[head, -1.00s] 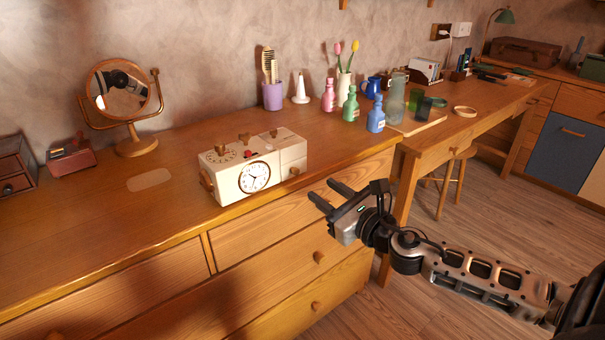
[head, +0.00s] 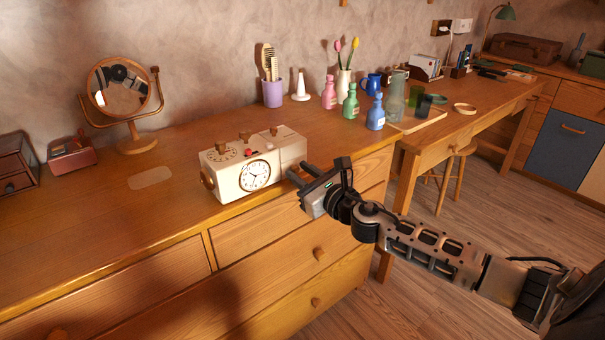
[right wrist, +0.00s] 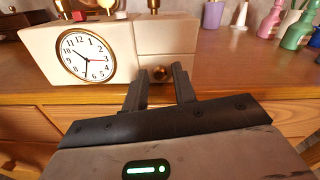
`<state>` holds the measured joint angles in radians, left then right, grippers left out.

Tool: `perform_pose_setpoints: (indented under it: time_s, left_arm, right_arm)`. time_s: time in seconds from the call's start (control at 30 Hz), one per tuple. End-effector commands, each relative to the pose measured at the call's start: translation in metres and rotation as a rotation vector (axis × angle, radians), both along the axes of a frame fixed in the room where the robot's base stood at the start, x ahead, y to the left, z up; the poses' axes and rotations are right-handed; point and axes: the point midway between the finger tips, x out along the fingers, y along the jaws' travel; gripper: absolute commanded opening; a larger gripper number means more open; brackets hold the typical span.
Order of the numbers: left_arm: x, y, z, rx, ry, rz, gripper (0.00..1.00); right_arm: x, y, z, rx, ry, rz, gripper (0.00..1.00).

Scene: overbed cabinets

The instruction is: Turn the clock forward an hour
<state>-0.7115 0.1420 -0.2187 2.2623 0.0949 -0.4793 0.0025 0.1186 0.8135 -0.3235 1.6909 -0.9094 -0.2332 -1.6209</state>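The cream clock box (head: 230,182) stands on the wooden dresser near its front edge. Its round white dial (head: 255,175) faces front and also shows in the right wrist view (right wrist: 86,55), with dark hands and a thin red hand. A small brass knob (right wrist: 160,73) sits low on the front of the box's right part. My right gripper (head: 297,171) is open in front of this knob, its two fingers pointing at it. In the right wrist view the knob appears between the fingertips; contact cannot be told. My left gripper is not in view.
A purple cup (head: 272,94) with brushes, a white cone (head: 301,88) and several bottles stand behind and right.

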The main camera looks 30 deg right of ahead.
Motion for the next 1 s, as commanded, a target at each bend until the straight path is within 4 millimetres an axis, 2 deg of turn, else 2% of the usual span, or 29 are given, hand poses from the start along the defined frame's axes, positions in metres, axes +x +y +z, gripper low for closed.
perform_pose_setpoints:
  time_s: [0.03,0.07,0.1,0.57,1.0]
  left_arm:
    - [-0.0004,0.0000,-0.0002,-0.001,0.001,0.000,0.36]
    - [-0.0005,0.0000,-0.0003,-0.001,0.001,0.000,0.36]
    - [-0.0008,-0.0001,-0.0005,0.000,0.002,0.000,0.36]
    - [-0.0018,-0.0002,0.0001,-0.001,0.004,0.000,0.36]
    - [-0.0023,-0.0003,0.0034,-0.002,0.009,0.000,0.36]
  right_arm:
    - [-0.0001,0.0000,0.0000,0.000,0.000,0.000,0.12]
    - [-0.0001,0.0001,0.0000,0.000,0.000,0.000,0.04]
    - [-0.0002,0.0000,0.0000,0.000,0.000,0.000,0.00]
    - [-0.0004,0.0002,0.0000,0.081,0.006,0.000,0.00]
    - [-0.0004,-0.0005,0.0003,0.445,0.035,0.000,0.00]
